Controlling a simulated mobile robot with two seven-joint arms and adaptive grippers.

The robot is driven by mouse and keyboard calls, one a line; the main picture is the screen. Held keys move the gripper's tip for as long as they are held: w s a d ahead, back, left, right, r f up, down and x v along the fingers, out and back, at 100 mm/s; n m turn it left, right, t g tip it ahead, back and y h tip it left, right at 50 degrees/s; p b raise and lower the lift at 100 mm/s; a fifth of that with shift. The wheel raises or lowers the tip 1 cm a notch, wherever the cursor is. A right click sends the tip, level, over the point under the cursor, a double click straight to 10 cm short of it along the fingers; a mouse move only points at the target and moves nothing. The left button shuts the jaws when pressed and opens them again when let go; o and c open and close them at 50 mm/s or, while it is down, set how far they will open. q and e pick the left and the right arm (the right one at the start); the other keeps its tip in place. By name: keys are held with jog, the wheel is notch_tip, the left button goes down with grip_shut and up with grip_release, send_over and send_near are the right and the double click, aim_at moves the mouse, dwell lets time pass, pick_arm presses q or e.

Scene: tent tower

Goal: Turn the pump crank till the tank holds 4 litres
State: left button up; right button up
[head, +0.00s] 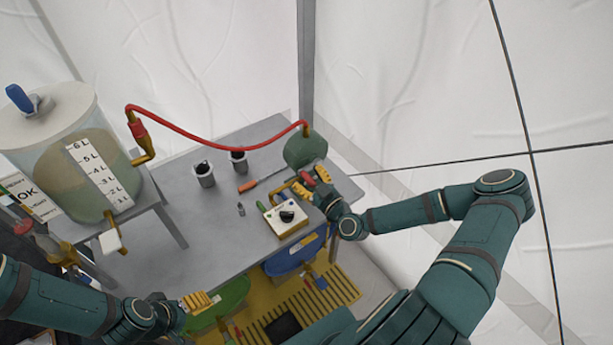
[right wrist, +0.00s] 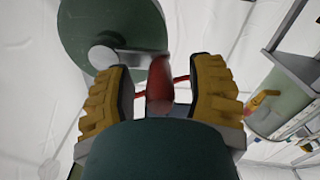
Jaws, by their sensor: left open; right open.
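The tank (head: 75,170) stands at the left in the head view, with a scale strip (head: 97,175) marked 1 L to 6 L. It holds greenish liquid; I cannot read the level exactly. A red hose (head: 215,147) runs from its tap to the round green pump (head: 305,149) at the table's far right corner. The crank's red handle (right wrist: 158,85) lies between the yellow fingers of my open right gripper (right wrist: 160,95), with gaps on both sides. The crank's grey arm (right wrist: 105,55) shows against the green wheel. My left gripper (head: 193,303) is open at the lower left, away from the pump.
White tent walls enclose the place.

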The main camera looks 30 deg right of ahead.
jog(key=shift+w, duration=0.5)
grip_shut()
